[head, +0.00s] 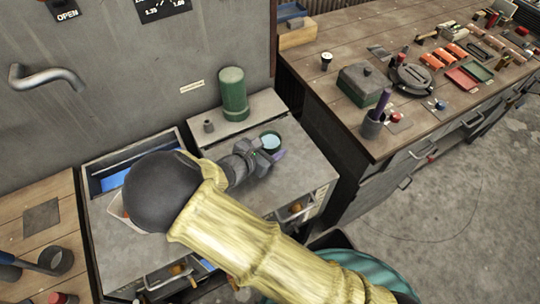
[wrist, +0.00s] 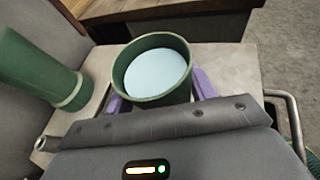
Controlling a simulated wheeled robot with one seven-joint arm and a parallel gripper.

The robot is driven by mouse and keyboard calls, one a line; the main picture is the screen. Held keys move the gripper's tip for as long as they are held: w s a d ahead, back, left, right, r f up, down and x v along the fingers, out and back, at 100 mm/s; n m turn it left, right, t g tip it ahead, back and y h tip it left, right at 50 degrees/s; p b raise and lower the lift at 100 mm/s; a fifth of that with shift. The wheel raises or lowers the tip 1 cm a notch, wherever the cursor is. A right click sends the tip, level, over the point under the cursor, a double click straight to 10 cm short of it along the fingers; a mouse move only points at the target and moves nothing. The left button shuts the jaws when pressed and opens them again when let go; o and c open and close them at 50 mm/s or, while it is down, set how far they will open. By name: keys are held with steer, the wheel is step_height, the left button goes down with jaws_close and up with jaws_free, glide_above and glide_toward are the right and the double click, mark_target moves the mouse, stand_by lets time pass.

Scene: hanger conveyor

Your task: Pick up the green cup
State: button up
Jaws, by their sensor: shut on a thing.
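The green cup (wrist: 153,102) is in the middle of the wrist view, with a pale blue inside or content. In the head view the cup (head: 271,140) shows only in part, at the tip of my arm above the grey cabinet top. My gripper (wrist: 157,97) has purple fingers on both sides of the cup and is shut on it. In the head view my gripper (head: 268,156) partly covers the cup. I cannot tell whether the cup touches the cabinet top.
The grey cabinet top (head: 305,168) is bare to the right. A wooden workbench (head: 335,97) with several tools stands at right. An open bin (head: 110,180) lies at left.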

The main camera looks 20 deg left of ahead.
steer(key=shift+r, duration=1.35)
